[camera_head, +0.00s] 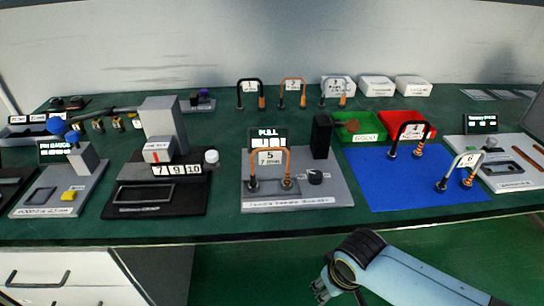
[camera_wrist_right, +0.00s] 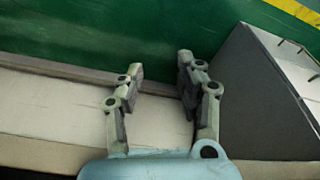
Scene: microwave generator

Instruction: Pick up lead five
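Lead five (camera_head: 269,168) is an orange arch with a white tag marked 5. It stands upright on the grey pull tester (camera_head: 325,190) at the middle front of the bench, both ends on the tester's top. My right gripper (camera_head: 325,288) is low in front of the bench, below its front edge and well apart from the lead. In the right wrist view my right gripper (camera_wrist_right: 160,85) has its two fingers spread with nothing between them. The lead does not show in that view. My left gripper is in neither view.
Leads 4 (camera_head: 408,138) and 6 (camera_head: 461,170) stand on a blue mat (camera_head: 400,185) to the right. Leads 1, 2 and 3 stand behind. The bench front edge (camera_head: 270,235) lies between gripper and lead.

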